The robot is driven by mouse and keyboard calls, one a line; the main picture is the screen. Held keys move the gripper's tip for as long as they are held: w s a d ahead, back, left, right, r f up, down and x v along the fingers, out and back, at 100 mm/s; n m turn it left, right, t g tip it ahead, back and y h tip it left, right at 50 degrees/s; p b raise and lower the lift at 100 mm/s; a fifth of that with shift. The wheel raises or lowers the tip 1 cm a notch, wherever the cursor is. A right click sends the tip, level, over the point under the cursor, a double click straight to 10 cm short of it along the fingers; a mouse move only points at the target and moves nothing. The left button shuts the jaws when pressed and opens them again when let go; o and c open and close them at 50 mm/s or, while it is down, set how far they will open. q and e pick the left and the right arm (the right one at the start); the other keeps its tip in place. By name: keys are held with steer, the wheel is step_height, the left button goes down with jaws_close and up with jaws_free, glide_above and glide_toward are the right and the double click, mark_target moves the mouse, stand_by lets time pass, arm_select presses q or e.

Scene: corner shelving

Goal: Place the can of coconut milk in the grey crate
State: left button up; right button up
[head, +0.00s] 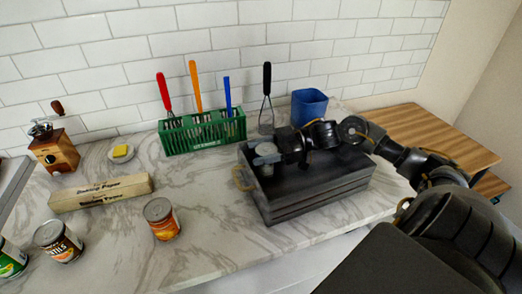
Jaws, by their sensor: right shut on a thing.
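The dark grey crate (318,197) with rope handles stands on the marble counter, right of the middle. My right arm reaches in from the right. My right gripper (268,159) is over the crate's left end, shut on a can with a grey metal lid (265,150). Its label is hidden, so I cannot read whether it is the coconut milk. The can is at or just inside the crate's rim; I cannot tell whether it touches the bottom. My left gripper is out of view.
An orange-label can (163,222), a brown-label can (60,244) and a green can (10,262) stand on the counter. A baking paper box (100,194), butter dish (122,154) and coffee grinder (54,152) are left.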

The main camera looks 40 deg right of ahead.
steer(key=o, duration=0.9)
steer(key=shift+f, duration=0.1)
steer(key=shift+o, duration=0.2)
steer(key=shift+s+d, duration=0.1)
steer(key=shift+d, duration=0.2)
steer(key=b+v, duration=0.1)
steer(key=v, duration=1)
steer(key=shift+d, duration=0.15)
steer(key=shift+s+r, duration=0.1)
steer(key=shift+r, duration=0.15)
